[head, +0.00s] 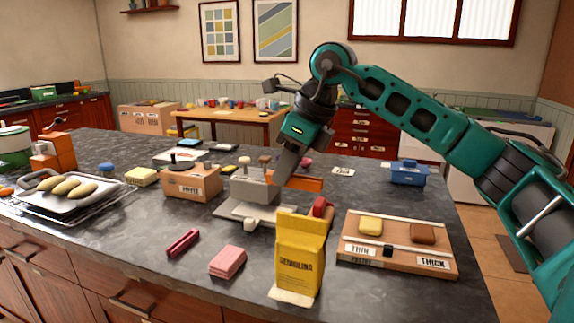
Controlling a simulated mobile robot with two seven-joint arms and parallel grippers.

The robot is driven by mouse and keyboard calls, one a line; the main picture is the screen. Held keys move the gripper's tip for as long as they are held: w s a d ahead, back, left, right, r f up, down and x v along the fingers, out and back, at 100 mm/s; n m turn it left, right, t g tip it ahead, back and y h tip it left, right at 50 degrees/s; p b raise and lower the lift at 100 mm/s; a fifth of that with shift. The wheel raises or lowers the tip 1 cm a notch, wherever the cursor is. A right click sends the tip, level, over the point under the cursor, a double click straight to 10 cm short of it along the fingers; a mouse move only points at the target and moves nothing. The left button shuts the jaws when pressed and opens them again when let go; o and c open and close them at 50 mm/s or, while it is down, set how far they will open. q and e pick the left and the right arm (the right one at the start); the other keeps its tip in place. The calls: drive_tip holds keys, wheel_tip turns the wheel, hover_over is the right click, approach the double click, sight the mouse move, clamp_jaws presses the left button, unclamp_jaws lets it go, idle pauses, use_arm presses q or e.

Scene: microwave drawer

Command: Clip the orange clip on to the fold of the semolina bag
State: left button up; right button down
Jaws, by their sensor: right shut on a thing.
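The semolina bag (300,259) is yellow and stands upright near the counter's front edge, its label facing me. Its upper part looks folded over. My right gripper (281,181) reaches in from the right, pointing down behind and above the bag. It is shut on the orange clip (308,184), which lies roughly level and points right. The clip is above the bag's top in the picture and apart from it; the gripper hides part of it. My left gripper is not in view.
A grey device (250,213) stands behind the bag, with a red object (321,207) near it. A board (397,262) marked THIN and THICK lies right. A pink block (227,261) and a dark red clip-like bar (183,243) lie left. A cardboard box (191,184) stands farther back.

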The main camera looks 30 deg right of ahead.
drive_tip(key=b, duration=0.3)
hover_over(285, 213)
drive_tip(key=shift+s+d+f, duration=0.1)
drive_tip(key=shift+s+f, duration=0.05)
drive_tip(key=shift+f, duration=2.45)
drive_tip(key=shift+f, duration=0.15)
drive_tip(key=shift+f+b, duration=0.5)
drive_tip(key=shift+f, duration=0.25)
drive_tip(key=shift+f+b, duration=0.4)
drive_tip(key=shift+f, duration=0.3)
idle(0.7)
